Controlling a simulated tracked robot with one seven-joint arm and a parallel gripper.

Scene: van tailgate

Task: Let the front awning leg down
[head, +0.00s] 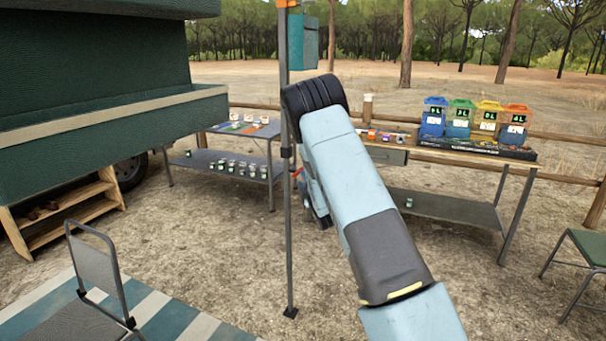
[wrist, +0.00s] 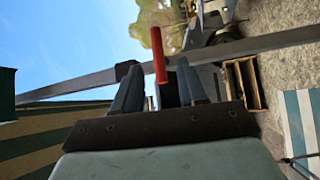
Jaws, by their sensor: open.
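The front awning leg (head: 288,240) is a slim grey pole, upright left of my arm in the head view, with a small dark foot at its lower end. I cannot tell whether the foot touches the ground. A red lever (head: 298,172) sticks out at its dark collar. In the wrist view the leg (wrist: 255,45) crosses sideways, and the red lever (wrist: 158,55) shows between the finger ends. My gripper (wrist: 157,72) is open, its two grey fingers either side of the lever, with no clear contact. In the head view my arm mostly hides the gripper.
A grey table (head: 232,162) with small jars stands behind the leg. A longer table (head: 440,156) with coloured bins (head: 459,118) is at the right. A folding chair (head: 100,275) stands on the striped mat (head: 165,305).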

